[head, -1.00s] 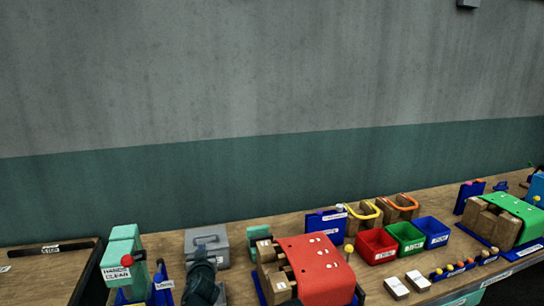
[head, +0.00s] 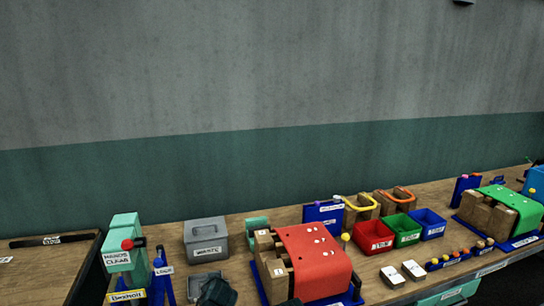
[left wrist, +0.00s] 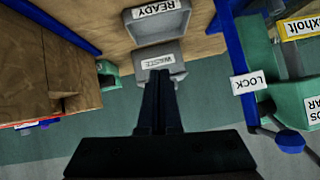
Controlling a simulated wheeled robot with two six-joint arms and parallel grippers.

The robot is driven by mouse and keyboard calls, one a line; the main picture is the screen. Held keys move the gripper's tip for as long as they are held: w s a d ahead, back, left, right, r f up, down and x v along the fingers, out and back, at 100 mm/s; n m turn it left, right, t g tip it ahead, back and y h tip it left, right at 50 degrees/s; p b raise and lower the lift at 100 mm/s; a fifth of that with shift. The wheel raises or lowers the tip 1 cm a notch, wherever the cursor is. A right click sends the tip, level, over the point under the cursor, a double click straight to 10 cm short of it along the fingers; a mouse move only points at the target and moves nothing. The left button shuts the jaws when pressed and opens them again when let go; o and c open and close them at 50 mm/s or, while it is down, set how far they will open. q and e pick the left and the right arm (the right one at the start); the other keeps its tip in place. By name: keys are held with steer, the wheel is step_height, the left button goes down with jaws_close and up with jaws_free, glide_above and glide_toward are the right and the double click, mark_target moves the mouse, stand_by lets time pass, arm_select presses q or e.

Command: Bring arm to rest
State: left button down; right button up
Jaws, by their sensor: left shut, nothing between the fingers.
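My left gripper (head: 217,290) shows as a dark shape at the bottom edge of the head view, in front of a grey tray (head: 196,281). In the left wrist view my left gripper (left wrist: 161,75) has its two dark fingers together and holds nothing. There its fingertips overlap the grey WASTE bin (left wrist: 176,58), with the tray labelled READY (left wrist: 184,28) beyond. I cannot tell the height of the fingers above the bench. My right gripper is in neither view.
The WASTE bin (head: 206,232) stands behind the tray. A teal HANDS CLEAR stand (head: 124,234) and blue LOCK post (head: 162,279) are on the left. The red-covered press (head: 315,262) is to the right, with red, green and blue bins beyond.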

arm_select(q)
steer(key=s+d+f+m+g+h+b, duration=0.1)
steer(key=s+d+f+g, duration=0.4)
steer(key=s, duration=0.6)
steer(key=s+d+f+m+g+h+b, duration=0.2)
steer(key=s+d+f+m+g+b, duration=0.1)
steer(key=s+d+f+m+g, duration=0.2)
steer(key=s+d+f, duration=0.2)
steer(key=s+f, duration=0.2)
steer(key=s, duration=0.2)
steer(key=shift+d+f+b, duration=0.15)
steer(key=shift+d+b, duration=0.05)
steer(key=shift+b, duration=0.15)
